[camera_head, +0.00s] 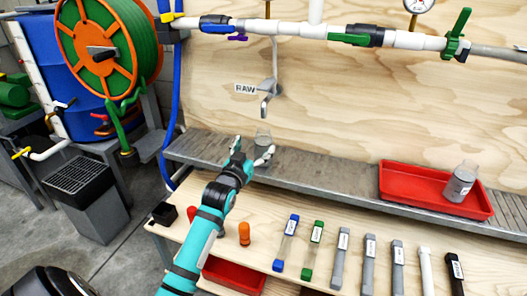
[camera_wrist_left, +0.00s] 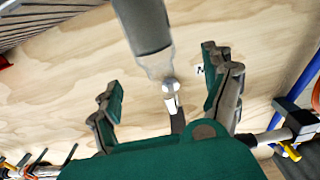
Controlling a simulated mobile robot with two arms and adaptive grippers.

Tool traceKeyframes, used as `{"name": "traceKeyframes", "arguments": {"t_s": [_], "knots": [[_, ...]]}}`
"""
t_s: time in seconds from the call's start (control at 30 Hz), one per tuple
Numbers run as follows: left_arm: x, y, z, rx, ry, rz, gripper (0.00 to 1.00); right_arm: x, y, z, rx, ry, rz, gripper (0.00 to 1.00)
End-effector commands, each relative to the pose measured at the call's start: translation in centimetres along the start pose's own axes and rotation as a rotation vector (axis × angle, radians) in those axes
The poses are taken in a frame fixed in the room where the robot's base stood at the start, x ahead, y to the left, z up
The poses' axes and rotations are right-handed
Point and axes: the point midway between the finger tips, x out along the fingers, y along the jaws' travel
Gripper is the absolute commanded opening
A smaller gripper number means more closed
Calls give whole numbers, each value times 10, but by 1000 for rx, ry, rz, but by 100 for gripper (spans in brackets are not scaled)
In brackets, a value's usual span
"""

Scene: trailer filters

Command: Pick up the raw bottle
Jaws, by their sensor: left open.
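A clear bottle (camera_head: 263,137) stands on the grey ledge below the tap (camera_head: 268,88) beside the RAW label (camera_head: 245,88). My left gripper (camera_head: 252,152) is open at the ledge, its fingers spread just in front of this bottle, partly hiding its lower part. In the left wrist view the bottle (camera_wrist_left: 146,38) appears ahead, between and beyond the open fingers (camera_wrist_left: 162,88), with a clear gap on both sides. I cannot tell if any finger touches it. No label shows on this bottle. A second bottle (camera_head: 461,182), with a label, is in the red tray. My right gripper is not in view.
The red tray (camera_head: 402,187) sits on the slatted ledge (camera_head: 325,178) at right. An orange piece (camera_head: 244,234) is beside my left arm. A hose reel (camera_head: 100,45) is at left.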

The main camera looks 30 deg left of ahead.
Motion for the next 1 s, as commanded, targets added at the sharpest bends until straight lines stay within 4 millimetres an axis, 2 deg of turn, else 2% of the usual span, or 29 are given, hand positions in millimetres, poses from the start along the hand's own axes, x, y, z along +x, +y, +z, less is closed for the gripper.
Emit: {"name": "traceKeyframes", "arguments": {"t_s": [0.1,0.27,0.4,0.6,0.9,1.0], "knots": [[15,0,1,-1,0,0,84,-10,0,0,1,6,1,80],[23,1,2,-1,-1,1,84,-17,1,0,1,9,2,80],[39,3,7,-2,0,1,84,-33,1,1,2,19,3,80],[66,4,8,0,-1,0,84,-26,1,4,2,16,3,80],[72,4,8,0,-2,1,84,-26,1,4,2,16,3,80],[71,4,8,0,-2,0,72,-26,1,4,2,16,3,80]]}}
